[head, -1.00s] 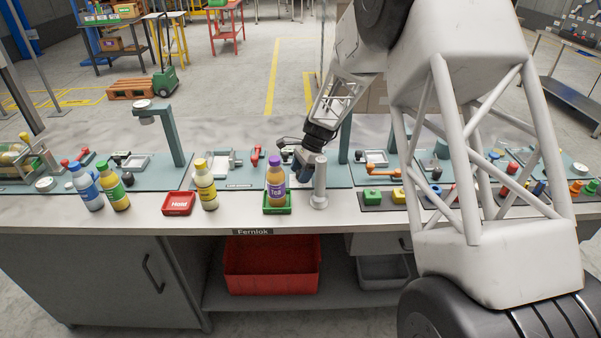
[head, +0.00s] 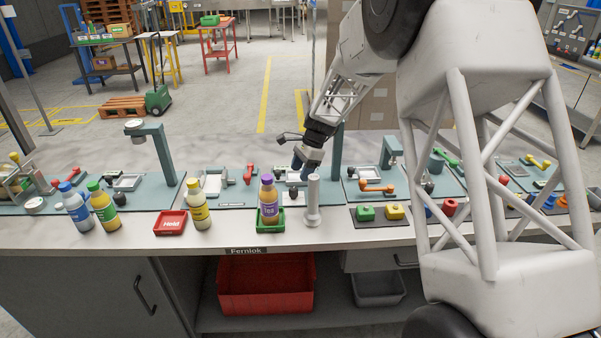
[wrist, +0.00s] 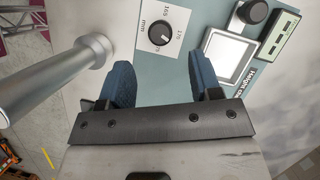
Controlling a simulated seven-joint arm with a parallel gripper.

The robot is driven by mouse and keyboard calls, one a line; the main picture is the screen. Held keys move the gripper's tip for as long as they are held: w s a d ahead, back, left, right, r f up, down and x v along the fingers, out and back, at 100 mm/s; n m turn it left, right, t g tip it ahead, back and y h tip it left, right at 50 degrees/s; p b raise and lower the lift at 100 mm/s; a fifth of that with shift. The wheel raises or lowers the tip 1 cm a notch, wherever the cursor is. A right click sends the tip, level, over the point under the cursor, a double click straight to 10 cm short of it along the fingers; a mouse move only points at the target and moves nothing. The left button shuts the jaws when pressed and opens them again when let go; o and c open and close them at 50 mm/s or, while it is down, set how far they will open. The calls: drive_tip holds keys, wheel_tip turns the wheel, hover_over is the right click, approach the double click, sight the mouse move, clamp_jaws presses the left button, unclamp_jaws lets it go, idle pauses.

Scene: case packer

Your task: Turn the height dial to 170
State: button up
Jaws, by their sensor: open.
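The height dial (wrist: 161,34) shows in the wrist view as a black round knob on a white plate. The plate reads mm, with 165, 170 and a partly hidden number around the knob. I cannot tell for sure which number the knob points to. My gripper (wrist: 161,66) is open and empty, its two blue fingers apart, with the dial just beyond the gap between the tips. In the head view my gripper (head: 298,172) hangs over the bench behind a metal post (head: 312,203). I cannot make out the dial clearly there.
The metal post also stands close left of my fingers in the wrist view (wrist: 55,80). A black knob (wrist: 252,11) and a square-framed device (wrist: 229,52) lie to the right.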

sight(293, 189)
drive_tip(key=shift+a, duration=0.1)
drive_tip(key=n, duration=0.2)
drive_tip(key=a+n+h, duration=0.1)
drive_tip(key=n, duration=0.1)
drive_tip(key=s+n+h, duration=0.1)
drive_tip(key=n, duration=0.1)
drive_tip(key=shift+a+n+t, duration=0.15)
drive_tip(key=shift+n+t, duration=0.15)
drive_tip(key=shift+t, duration=0.1)
drive_tip(key=n, duration=0.1)
drive_tip(key=n+h, duration=0.1)
drive_tip(key=n, duration=0.1)
drive_tip(key=shift+a+r, duration=0.15)
drive_tip(key=shift+a, duration=0.15)
drive_tip(key=n, duration=0.2)
drive_tip(key=n+t+h, duration=0.1)
drive_tip(key=shift+a+r+n, duration=0.15)
drive_tip(key=shift+a+n, duration=0.2)
drive_tip(key=shift+n, duration=0.05)
drive_tip(key=shift+f, duration=3.9)
